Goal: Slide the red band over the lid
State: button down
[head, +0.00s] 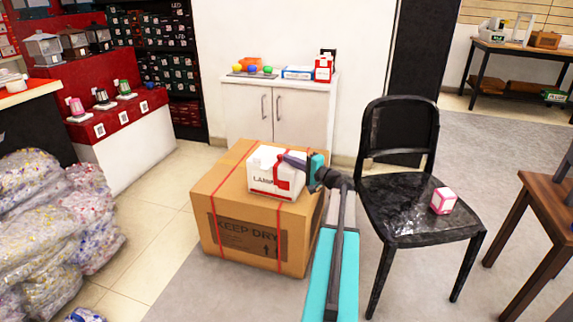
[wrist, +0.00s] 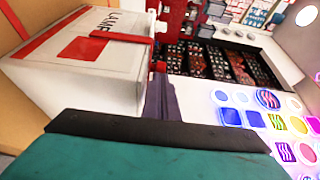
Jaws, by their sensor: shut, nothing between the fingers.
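The white lamp box (head: 262,184) with red markings sits on top of a large cardboard carton (head: 235,225). Its white lid (head: 262,157) faces up, and the red band (head: 277,172) shows as a strip at the box's right part. In the wrist view the white box (wrist: 100,85) fills the left side, with a red strip of the band (wrist: 122,38) near its edge. My gripper (head: 287,158) is shut and empty at the top right of the box. Its dark fingers (wrist: 160,98) are close beside the box; contact with the band cannot be told.
A black chair (head: 398,205) with a small pink-and-white box (head: 443,200) stands right of the carton. A white cabinet (head: 277,105) is behind it. Plastic-wrapped bundles (head: 50,220) lie at left, and a wooden table (head: 540,210) is at right.

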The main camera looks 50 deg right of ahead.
jog(key=shift+s+d, duration=0.1)
jog(key=shift+s+d, duration=0.1)
jog(key=shift+d, duration=0.05)
jog(key=shift+s+d, duration=0.3)
jog(key=s+d+p, duration=0.1)
jog(key=s+p, duration=0.1)
jog(key=s, duration=1)
jog(key=shift+d, duration=0.15)
dwell(0.4)
